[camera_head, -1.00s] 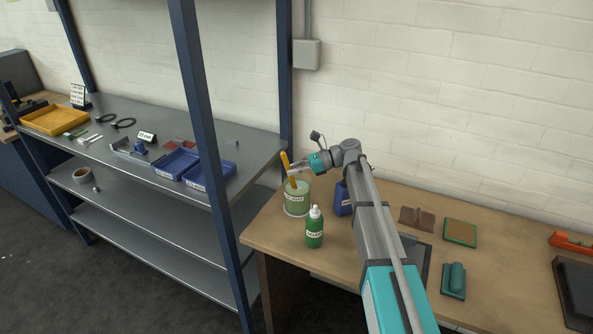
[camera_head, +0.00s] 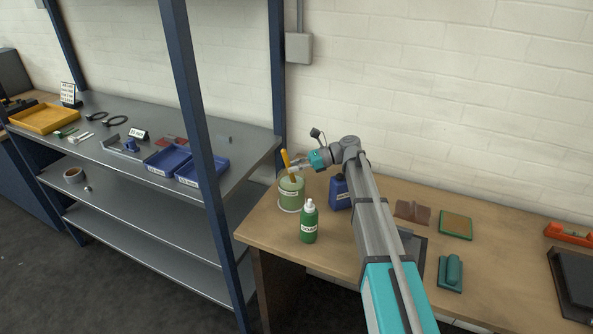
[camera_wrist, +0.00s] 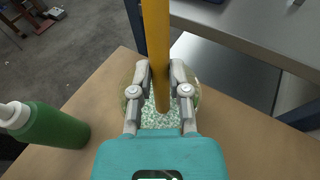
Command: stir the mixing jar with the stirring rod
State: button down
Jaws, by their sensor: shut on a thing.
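The mixing jar (camera_head: 291,194) is a pale green, labelled container near the left end of the wooden workbench. The stirring rod (camera_head: 285,161) is a yellow-orange stick, nearly upright with a slight tilt, over the jar's mouth. My gripper (camera_head: 293,168) is shut on the rod just above the jar. In the wrist view my gripper (camera_wrist: 160,88) has one finger on each side of the rod (camera_wrist: 156,50). The rod's lower end points into the jar (camera_wrist: 193,105), where a speckled pale green content shows. How deep the tip sits is hard to tell.
A green bottle with a white cap (camera_head: 309,222) stands close in front of the jar. A blue container (camera_head: 340,193) stands just right of it. Pads and a green-handled block (camera_head: 451,273) lie farther right. A blue shelf post (camera_head: 279,90) rises behind the jar.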

jog(key=shift+s+a, duration=0.25)
jog(key=shift+a, duration=0.25)
jog(key=shift+s+a, duration=0.25)
jog(key=shift+a, duration=0.25)
dwell(0.7)
dwell(0.5)
jog(key=shift+d, duration=0.1)
jog(key=shift+s+d, duration=0.75)
jog(key=shift+s, duration=0.1)
jog(key=shift+w, duration=0.1)
